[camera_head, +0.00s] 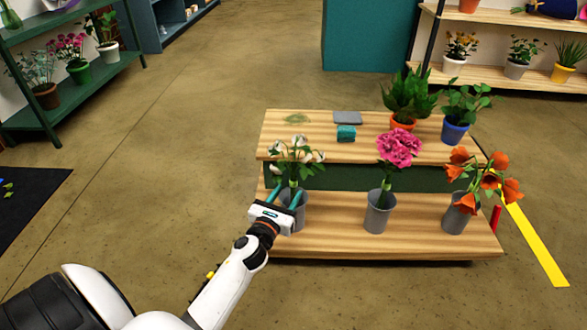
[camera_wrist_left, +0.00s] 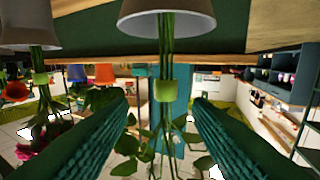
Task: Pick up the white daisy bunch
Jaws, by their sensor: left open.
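The white daisy bunch (camera_head: 300,154) stands upright in the left grey vase (camera_head: 300,216) on the lower wooden step. My left gripper (camera_head: 288,192) reaches to it from the front, just above the vase rim. In the left wrist view, which is upside down, the bunch's green stems with a light green band (camera_wrist_left: 166,91) run between my two teal ribbed fingers. The fingers are open, with a gap on each side of the stems. The vase (camera_wrist_left: 167,18) shows at the top of that view. My right gripper is not in view.
A pink bunch (camera_head: 399,150) and an orange bunch (camera_head: 480,180) stand in grey vases to the right. The upper step (camera_head: 290,148) holds a teal block (camera_head: 346,132), a grey flat item (camera_head: 347,117) and two potted plants.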

